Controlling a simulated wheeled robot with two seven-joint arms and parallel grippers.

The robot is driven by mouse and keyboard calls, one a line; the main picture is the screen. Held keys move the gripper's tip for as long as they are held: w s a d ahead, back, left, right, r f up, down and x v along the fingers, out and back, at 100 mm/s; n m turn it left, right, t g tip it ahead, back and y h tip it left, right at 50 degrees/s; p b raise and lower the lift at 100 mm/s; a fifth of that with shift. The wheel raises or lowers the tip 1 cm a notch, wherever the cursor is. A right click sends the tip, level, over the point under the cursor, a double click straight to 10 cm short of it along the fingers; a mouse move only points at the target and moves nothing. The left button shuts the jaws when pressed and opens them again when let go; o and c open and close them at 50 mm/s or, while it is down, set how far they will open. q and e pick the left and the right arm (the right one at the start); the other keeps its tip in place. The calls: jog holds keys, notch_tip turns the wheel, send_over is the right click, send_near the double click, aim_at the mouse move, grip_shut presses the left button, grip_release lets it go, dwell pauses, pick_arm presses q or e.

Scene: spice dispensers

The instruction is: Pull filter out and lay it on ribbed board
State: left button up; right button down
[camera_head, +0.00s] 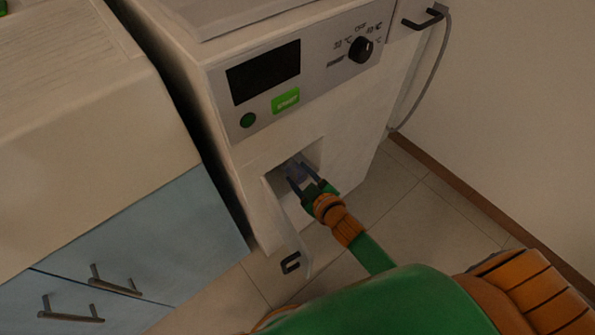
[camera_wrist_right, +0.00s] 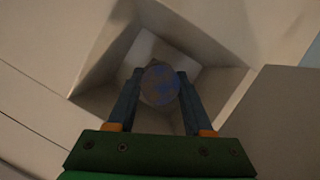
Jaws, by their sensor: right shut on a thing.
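The filter (camera_head: 295,171) is a small bluish, rounded piece inside the square recess low on the front of the white machine (camera_head: 345,130). In the right wrist view the filter (camera_wrist_right: 160,84) shows as a translucent round face with blue patches. My right gripper (camera_head: 299,176) reaches into the recess and is shut on the filter, with one dark finger on each side; its fingers also show in the wrist view (camera_wrist_right: 160,77). The recess's hatch door (camera_head: 292,235) hangs open below. My left gripper is out of view.
A pale counter (camera_head: 85,125) over a blue cabinet (camera_head: 165,255) with bar handles stands left of the machine, with a narrow dark gap between. A grey hose (camera_head: 439,75) hangs on the right. Tiled floor (camera_head: 415,205) is clear at the right.

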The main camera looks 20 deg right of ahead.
jog(key=shift+s+d+p, duration=0.2)
jog(key=shift+s+d, duration=0.05)
jog(key=shift+s, duration=0.4)
jog(key=shift+s+d+p, duration=0.2)
jog(key=shift+s+p, duration=0.05)
jog(key=shift+s, duration=0.4)
jog(key=shift+s+d+p, duration=0.2)
jog(key=shift+s+d, duration=0.05)
jog(key=shift+s, duration=0.4)
jog(key=shift+s+d+p, duration=0.2)
jog(key=shift+s+d, duration=0.05)
jog(key=shift+s, duration=0.35)
jog(key=shift+s+d+p, duration=0.2)
jog(key=shift+s, duration=0.45)
jog(key=shift+s+d+p, duration=0.2)
jog(key=shift+s+d, duration=0.05)
jog(key=shift+s, duration=0.35)
